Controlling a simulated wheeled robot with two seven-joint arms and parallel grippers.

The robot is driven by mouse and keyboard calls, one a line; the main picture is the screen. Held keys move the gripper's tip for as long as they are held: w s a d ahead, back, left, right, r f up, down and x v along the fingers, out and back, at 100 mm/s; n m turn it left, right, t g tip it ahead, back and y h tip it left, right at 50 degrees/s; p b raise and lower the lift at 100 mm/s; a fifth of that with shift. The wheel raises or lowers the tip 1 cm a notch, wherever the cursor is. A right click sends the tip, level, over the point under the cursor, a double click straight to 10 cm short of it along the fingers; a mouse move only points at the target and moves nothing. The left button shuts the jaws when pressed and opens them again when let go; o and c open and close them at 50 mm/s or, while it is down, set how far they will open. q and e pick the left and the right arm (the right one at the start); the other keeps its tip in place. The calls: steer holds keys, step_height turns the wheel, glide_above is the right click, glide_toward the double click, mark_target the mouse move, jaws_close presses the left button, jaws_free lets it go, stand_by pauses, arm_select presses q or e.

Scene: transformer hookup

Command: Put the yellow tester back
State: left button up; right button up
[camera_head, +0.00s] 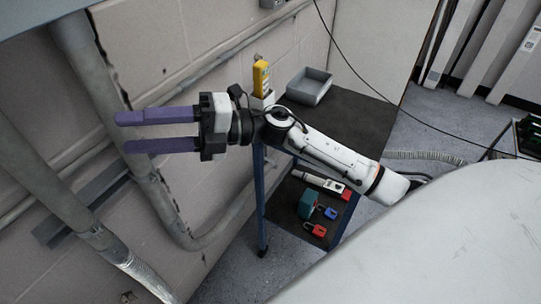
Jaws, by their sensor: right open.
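The yellow tester (261,75) stands upright in a small white holder (262,101) on the cart's top shelf, near the wall. My right gripper (118,132) is open and empty, with its two purple fingers spread apart and pointing left. It is in front of the wall pipes, to the left of the tester and apart from it. My right arm crosses in front of the cart's top and hides part of it. My left gripper is not in view.
A grey tray (309,87) sits on the dark cart top (352,122). The lower shelf (288,213) holds a teal box (307,204), blue and red padlocks and a white-and-red tool. Large pipes (98,90) run along the left wall. A black cable hangs across the right.

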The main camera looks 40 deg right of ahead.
steer(key=s+d+f+m+t+h, duration=0.1)
steer(key=d+f+m+t+h, duration=0.25)
steer(key=f+m, duration=0.4)
steer(key=s+d+f+m+t+h, duration=0.1)
steer(key=d+f+m+t+h, duration=0.15)
steer(key=f+m+h, duration=0.4)
steer(key=s+d+f+m+t+h, duration=0.1)
steer(key=d+f+m+t+h, duration=0.2)
steer(key=f+m, duration=0.6)
steer(key=s+d+f+m+g+h, duration=0.1)
steer(key=s+f+m+g+h, duration=0.2)
steer(key=s+f+m+g, duration=0.4)
steer(key=s+f+m, duration=0.1)
steer(key=s+f, duration=0.8)
steer(key=s, duration=0.2)
steer(key=shift+s+d+f+g+h, duration=0.2)
steer(key=shift+s+f+g+h, duration=0.05)
steer(key=shift+f+g+h, duration=0.05)
steer(key=shift+m, duration=0.3)
